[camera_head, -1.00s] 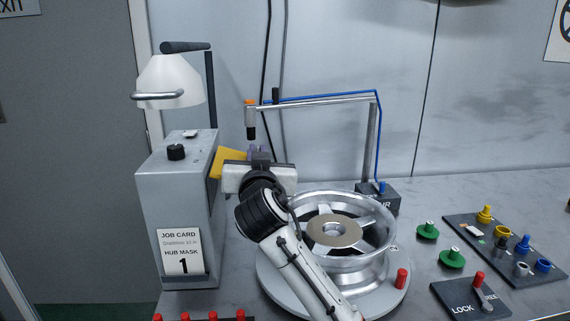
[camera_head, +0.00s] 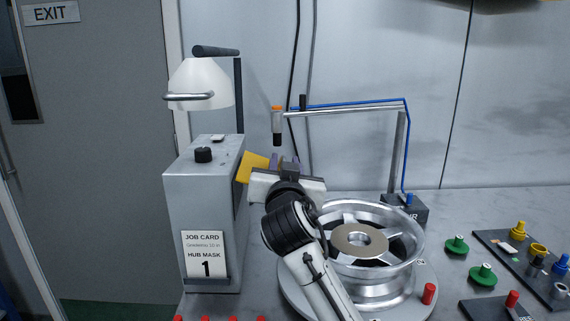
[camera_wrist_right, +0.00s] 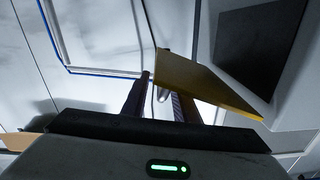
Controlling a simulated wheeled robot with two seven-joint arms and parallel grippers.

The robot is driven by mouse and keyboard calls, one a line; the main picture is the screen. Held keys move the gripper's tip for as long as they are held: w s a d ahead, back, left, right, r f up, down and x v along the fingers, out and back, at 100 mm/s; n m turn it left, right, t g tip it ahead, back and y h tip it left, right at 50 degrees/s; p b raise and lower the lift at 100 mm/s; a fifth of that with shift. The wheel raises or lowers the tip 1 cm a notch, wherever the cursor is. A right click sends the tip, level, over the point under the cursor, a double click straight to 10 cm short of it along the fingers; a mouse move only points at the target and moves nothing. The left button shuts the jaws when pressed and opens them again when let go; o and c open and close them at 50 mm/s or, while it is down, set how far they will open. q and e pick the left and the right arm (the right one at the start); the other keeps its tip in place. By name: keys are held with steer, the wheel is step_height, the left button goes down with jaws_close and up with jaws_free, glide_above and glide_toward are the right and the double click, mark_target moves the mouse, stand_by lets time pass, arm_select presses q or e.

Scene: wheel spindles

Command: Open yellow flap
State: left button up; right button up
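The yellow flap (camera_head: 253,167) stands out at an angle from the right side of the grey box (camera_head: 200,215). In the right wrist view the flap (camera_wrist_right: 208,82) slants beside a dark square (camera_wrist_right: 258,45) on the box side. My right gripper (camera_head: 284,164) is just right of the flap. In the wrist view its two dark fingers (camera_wrist_right: 160,98) are apart with a narrow empty gap. The flap's left end covers part of the right finger; whether they touch I cannot tell. My left gripper is not in view.
A white lamp (camera_head: 200,83) tops the box. Green knobs (camera_head: 482,275) and a dark tray (camera_head: 520,257) of coloured parts lie right.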

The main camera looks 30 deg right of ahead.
steer(key=b+v, duration=0.1)
steer(key=v, duration=0.8)
steer(key=shift+s, duration=0.15)
